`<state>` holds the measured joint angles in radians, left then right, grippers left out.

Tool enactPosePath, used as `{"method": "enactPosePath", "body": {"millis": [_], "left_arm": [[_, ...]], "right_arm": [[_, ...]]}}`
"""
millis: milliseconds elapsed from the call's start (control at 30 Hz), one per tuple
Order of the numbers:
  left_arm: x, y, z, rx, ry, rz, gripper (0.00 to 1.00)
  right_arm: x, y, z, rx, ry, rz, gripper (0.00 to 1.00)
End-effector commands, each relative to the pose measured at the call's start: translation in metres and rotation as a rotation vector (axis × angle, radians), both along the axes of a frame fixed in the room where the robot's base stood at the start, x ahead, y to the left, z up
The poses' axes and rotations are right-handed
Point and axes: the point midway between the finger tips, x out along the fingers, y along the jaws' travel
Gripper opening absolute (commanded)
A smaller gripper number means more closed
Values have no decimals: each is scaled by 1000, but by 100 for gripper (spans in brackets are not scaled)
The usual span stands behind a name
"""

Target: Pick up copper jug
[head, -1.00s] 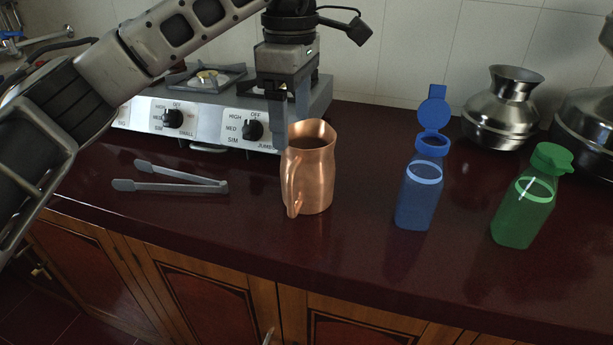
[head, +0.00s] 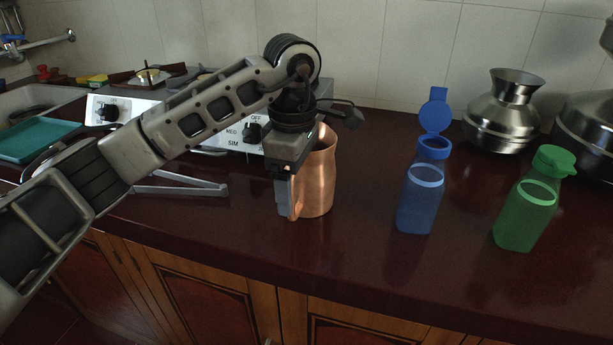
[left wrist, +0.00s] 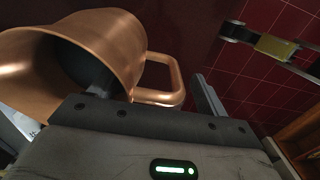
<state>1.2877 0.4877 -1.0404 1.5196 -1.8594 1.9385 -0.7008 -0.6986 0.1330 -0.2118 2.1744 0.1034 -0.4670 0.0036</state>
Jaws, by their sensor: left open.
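The copper jug (head: 318,180) stands upright on the dark red counter in the head view. My left gripper (head: 285,198) is lowered at the jug's near left side, by its handle, and hides part of it. In the left wrist view the jug (left wrist: 110,45) fills the upper left. Its looped handle (left wrist: 172,75) lies between the two open fingers of my left gripper (left wrist: 155,90). One finger reaches by the jug's mouth, and the other is on the far side of the handle. I cannot tell whether either finger touches the jug. My right gripper is not in view.
A blue bottle (head: 421,195) with its lid up and a green bottle (head: 526,205) stand right of the jug. Metal tongs (head: 180,185) lie at left, partly behind my arm. A stove (head: 125,108) and steel pots (head: 503,110) stand behind. The counter (head: 350,255) in front is clear.

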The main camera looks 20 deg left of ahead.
Motion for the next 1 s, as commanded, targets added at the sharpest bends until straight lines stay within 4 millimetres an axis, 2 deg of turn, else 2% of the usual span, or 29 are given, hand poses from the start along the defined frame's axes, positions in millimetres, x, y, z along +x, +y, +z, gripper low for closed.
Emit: {"method": "enactPosePath", "body": {"millis": [67, 100, 300, 367, 767, 1000], "left_arm": [[0, 0, 0, 0, 0, 0, 76], [0, 0, 0, 0, 0, 0, 71], [0, 0, 0, 0, 0, 0, 15], [0, 0, 0, 0, 0, 0, 0], [1, 0, 7, -2, -9, 1, 0], [2, 0, 29, -2, -11, 1, 0]], "right_arm": [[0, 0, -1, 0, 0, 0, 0], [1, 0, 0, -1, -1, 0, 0], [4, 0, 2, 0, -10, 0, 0], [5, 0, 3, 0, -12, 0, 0], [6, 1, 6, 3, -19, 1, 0], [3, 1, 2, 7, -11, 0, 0]]}}
